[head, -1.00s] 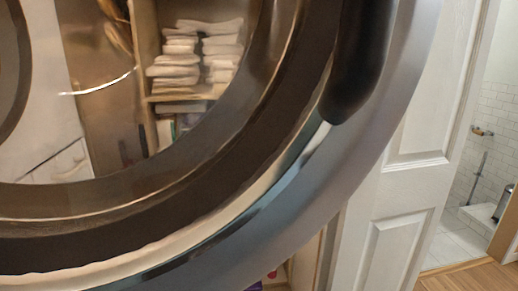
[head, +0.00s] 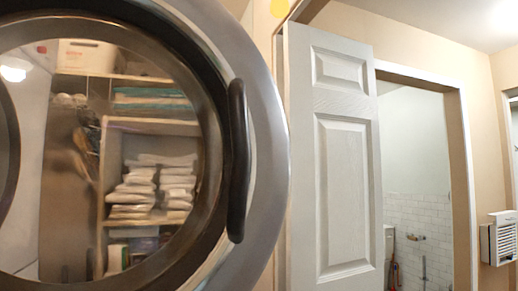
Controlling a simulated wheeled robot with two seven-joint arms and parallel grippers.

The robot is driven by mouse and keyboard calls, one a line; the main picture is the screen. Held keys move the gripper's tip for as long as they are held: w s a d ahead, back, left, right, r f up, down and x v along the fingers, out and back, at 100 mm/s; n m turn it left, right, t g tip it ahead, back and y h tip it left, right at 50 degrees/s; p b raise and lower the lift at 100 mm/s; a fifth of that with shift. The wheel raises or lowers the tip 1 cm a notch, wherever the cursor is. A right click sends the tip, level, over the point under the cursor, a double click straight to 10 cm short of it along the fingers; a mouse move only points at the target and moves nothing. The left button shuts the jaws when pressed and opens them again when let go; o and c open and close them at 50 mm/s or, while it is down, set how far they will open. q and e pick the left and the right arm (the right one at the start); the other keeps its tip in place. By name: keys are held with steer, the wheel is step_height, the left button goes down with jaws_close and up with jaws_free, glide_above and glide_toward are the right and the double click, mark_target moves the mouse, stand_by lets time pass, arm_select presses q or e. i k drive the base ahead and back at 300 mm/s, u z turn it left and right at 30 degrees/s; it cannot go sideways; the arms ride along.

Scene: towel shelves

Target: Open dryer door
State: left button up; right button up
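The dryer door (head: 264,170) fills the left of the head view, very close to me. It is a round grey rim with a dark inner ring and a glass window (head: 70,165). A black curved handle (head: 238,160) is on its right side. The room's wall and a white door show directly beyond the rim, with no dryer body around it, so it looks swung open. The dryer opening is not in view. Neither of my grippers is in view.
Shelves with stacked white towels (head: 150,188) and teal folded towels (head: 150,98) show in the glass; I cannot tell whether seen through or reflected. A white panelled door (head: 340,170) stands right of the rim, beside a doorway to a white-tiled room (head: 418,225).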

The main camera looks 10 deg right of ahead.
mark_target(206, 38)
steer(key=z, duration=1.65)
steer(key=k, duration=1.05)
steer(key=u, duration=1.85)
